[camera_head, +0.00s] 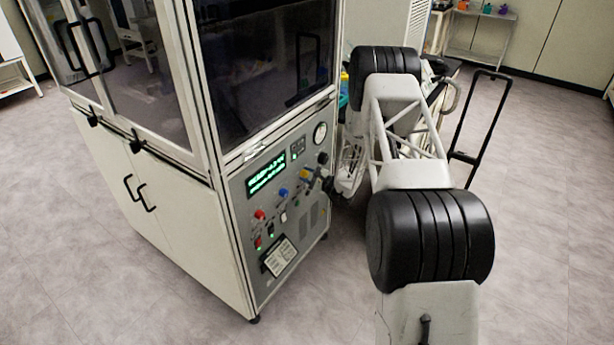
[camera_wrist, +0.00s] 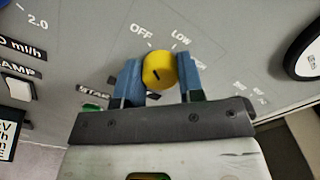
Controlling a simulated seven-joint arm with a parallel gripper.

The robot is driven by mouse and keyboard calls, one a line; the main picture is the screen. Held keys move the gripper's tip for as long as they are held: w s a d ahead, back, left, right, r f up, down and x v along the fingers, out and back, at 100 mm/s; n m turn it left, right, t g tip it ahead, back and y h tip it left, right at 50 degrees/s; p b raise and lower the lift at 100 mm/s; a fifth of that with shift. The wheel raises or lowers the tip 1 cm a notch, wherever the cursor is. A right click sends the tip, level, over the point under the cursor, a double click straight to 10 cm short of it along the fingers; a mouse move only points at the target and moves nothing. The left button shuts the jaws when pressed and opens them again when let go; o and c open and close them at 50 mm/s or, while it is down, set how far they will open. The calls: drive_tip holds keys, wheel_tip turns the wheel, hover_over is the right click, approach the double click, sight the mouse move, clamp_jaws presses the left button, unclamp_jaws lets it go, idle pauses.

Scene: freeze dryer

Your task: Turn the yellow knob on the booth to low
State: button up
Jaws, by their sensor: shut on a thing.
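The yellow knob (camera_wrist: 158,70) sits on the grey control panel (camera_wrist: 85,45) of the booth. OFF is printed above it to the left and LOW above it to the right. A short dark mark shows on the knob's face; I cannot tell exactly which label it points to. My gripper (camera_wrist: 160,80) has its two blue fingers on either side of the knob and is shut on it. In the head view the yellow knob (camera_head: 305,174) is small, at the right part of the panel, with my gripper (camera_head: 322,183) against it.
In the wrist view a black round part (camera_wrist: 306,52) is at right and a white switch (camera_wrist: 18,88) at left. Open floor lies in front.

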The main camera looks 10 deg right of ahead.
drive_tip(key=m, duration=1)
drive_tip(key=shift+m, duration=0.4)
idle(0.4)
drive_tip(key=o, duration=0.9)
drive_tip(key=shift+d, duration=0.15)
drive_tip(key=shift+v, duration=3.8)
drive_tip(key=shift+r, duration=0.1)
